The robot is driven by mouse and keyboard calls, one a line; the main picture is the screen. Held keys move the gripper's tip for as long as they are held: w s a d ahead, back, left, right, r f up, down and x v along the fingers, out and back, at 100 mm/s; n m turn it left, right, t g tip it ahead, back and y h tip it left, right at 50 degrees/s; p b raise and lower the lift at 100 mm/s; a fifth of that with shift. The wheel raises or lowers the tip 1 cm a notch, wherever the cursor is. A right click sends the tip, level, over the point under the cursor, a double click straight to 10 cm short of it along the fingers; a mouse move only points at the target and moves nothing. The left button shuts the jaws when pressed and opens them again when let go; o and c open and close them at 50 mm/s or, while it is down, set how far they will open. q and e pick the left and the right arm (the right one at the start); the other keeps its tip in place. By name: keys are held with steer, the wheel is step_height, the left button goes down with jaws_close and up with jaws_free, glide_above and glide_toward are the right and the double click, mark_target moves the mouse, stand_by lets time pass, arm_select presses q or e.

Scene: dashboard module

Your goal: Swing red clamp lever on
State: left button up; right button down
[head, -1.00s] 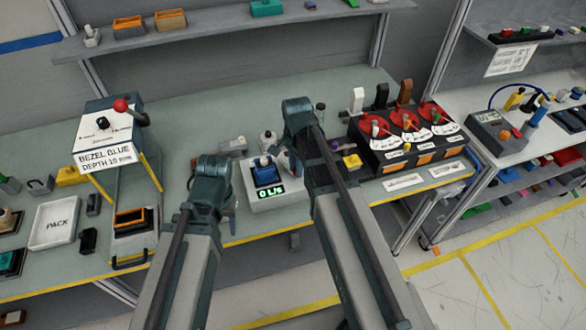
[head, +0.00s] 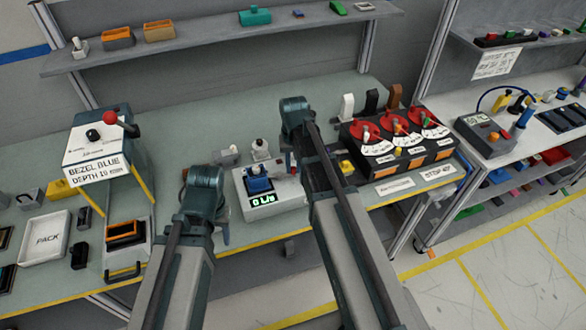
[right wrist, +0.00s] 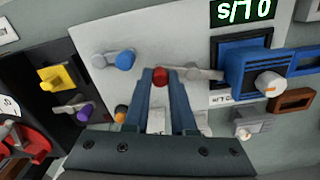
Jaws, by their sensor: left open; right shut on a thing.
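The red clamp lever (right wrist: 161,75) is a short grey arm with a red knob. In the right wrist view it lies on the pale top of the tester with the 0 L/s display (right wrist: 243,9). My right gripper (right wrist: 161,82) has its two blue fingers closed on the red knob; the lever's grey arm extends to the right from it. In the head view my right gripper is mostly hidden behind its own arm, at the right side of the tester (head: 275,203). My left gripper (head: 222,233) hangs empty left of the tester; its fingers are barely visible.
A blue fixture (right wrist: 258,70) sits right of the lever. A lever with a blue knob (right wrist: 124,61) is to its left, near a yellow knob (right wrist: 58,77). A black box with red dials (head: 400,140) stands to the right. A PACK tray (head: 45,238) lies left.

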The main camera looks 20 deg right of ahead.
steer(key=shift+w+d+n, duration=0.1)
steer(key=shift+w+n, duration=0.2)
steer(key=shift+n, duration=0.45)
steer(key=shift+w+n, duration=0.3)
steer(key=shift+n, duration=0.45)
steer(key=shift+w, duration=0.1)
steer(key=c, duration=0.7)
jaws_free()
steer(key=shift+c, duration=0.2)
steer(key=shift+r, duration=0.1)
step_height(320, 180, up, 14)
steer(key=p, duration=1.3)
steer(key=shift+f+p, duration=0.2)
steer(key=shift+p, duration=0.2)
